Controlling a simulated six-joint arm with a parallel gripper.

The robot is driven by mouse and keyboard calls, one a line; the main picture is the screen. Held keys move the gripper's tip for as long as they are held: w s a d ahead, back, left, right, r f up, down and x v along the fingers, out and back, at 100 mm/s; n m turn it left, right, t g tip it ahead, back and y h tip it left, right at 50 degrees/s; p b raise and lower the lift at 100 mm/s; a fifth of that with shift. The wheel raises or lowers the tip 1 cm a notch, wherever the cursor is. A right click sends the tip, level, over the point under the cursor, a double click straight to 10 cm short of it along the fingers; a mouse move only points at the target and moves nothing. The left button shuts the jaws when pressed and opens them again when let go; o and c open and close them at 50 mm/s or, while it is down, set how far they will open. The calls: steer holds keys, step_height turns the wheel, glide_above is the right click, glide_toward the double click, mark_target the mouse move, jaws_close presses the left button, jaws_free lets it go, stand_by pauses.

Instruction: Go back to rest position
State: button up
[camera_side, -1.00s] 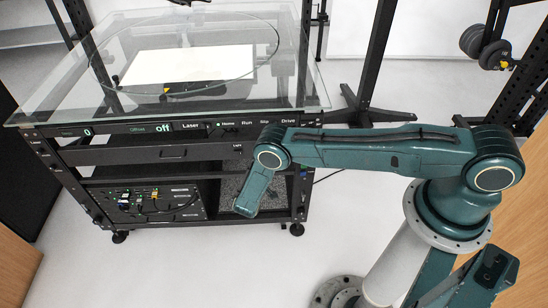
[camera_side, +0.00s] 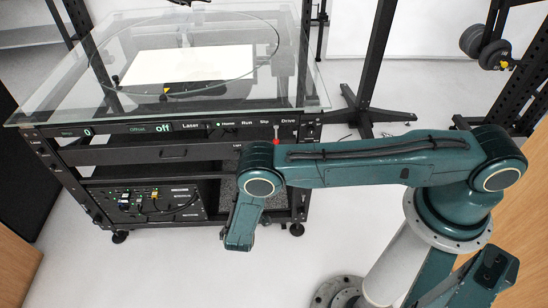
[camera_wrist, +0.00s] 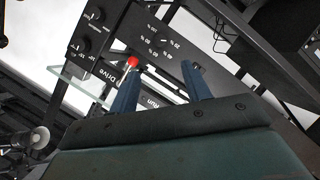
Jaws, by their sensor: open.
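My gripper (camera_wrist: 161,70) shows in the wrist view as two blue fingers held apart, with nothing between them. They point toward the control panel (camera_wrist: 150,30) of the turntable rack, with its dials and the labels "Drive" and "Run". A red-tipped knob (camera_wrist: 132,62) is just beyond the left finger, and I cannot tell the gap between them.
The glass-topped turntable rack (camera_side: 170,155) stands on castors close to my arm, with a white sheet (camera_side: 190,62) on top. A black stand (camera_side: 375,65) is behind it. Clear floor lies below my arm.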

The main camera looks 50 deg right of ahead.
stand_by(0.3)
steer(key=w+d+r+m+g+y, duration=0.1)
steer(key=w+r+m+g+y, duration=0.15)
steer(key=r, duration=1.25)
steer(key=s+d+r+g+y, duration=0.1)
steer(key=s+d+r+y, duration=0.1)
steer(key=r, duration=0.7)
steer(key=s+d+r+g+y, duration=0.1)
steer(key=s+d+r+y, duration=0.15)
steer(key=r, duration=0.55)
steer(key=s+d+r+n+t+y, duration=0.1)
steer(key=s+d+r+n+y, duration=0.15)
steer(key=s+r, duration=0.9)
steer(key=s+a+r+n+t+y, duration=0.1)
steer(key=s+a+n+y, duration=0.1)
steer(key=s, duration=1.3)
steer(key=shift+s+r+t+y, duration=0.15)
steer(key=shift+r+t+y, duration=0.2)
steer(key=shift+r+y, duration=0.1)
